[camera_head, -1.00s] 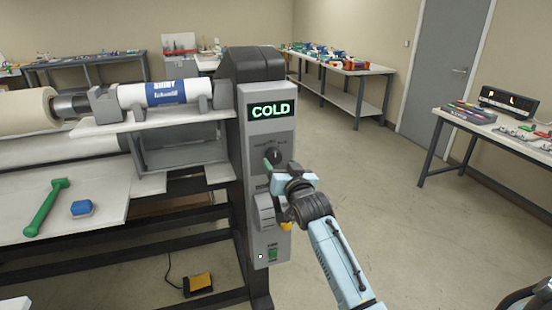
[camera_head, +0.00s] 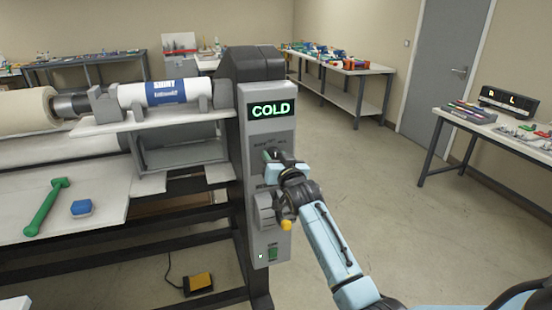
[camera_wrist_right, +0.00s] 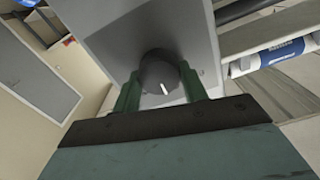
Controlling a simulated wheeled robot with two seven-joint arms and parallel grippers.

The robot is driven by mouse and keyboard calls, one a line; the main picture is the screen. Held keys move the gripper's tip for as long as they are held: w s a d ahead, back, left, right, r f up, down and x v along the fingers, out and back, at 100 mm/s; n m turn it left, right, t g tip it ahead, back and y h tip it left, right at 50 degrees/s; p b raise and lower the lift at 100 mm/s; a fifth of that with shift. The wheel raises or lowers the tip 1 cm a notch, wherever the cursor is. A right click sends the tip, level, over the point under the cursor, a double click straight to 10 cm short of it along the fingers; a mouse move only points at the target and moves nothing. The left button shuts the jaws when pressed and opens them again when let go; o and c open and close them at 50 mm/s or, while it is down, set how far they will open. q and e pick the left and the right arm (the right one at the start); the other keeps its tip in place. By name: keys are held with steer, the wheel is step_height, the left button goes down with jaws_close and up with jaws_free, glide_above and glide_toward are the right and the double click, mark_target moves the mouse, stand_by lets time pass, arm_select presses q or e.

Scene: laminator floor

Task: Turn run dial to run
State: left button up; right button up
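The run dial is a dark round knob with a white pointer mark, clear in the right wrist view (camera_wrist_right: 160,76). It sits on the grey control panel (camera_head: 283,205), under the lit green COLD display (camera_head: 270,109). In the head view, my right gripper (camera_head: 272,156) is at the dial and mostly hides it. In the right wrist view, its two green fingers (camera_wrist_right: 160,88) stand apart, one on each side of the dial. Whether they touch its sides is hard to tell. My left gripper is not in view.
A yellow pedal (camera_head: 197,284) is on the floor. Floor right of the machine is open.

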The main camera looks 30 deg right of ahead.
steer(key=shift+c, duration=1.2)
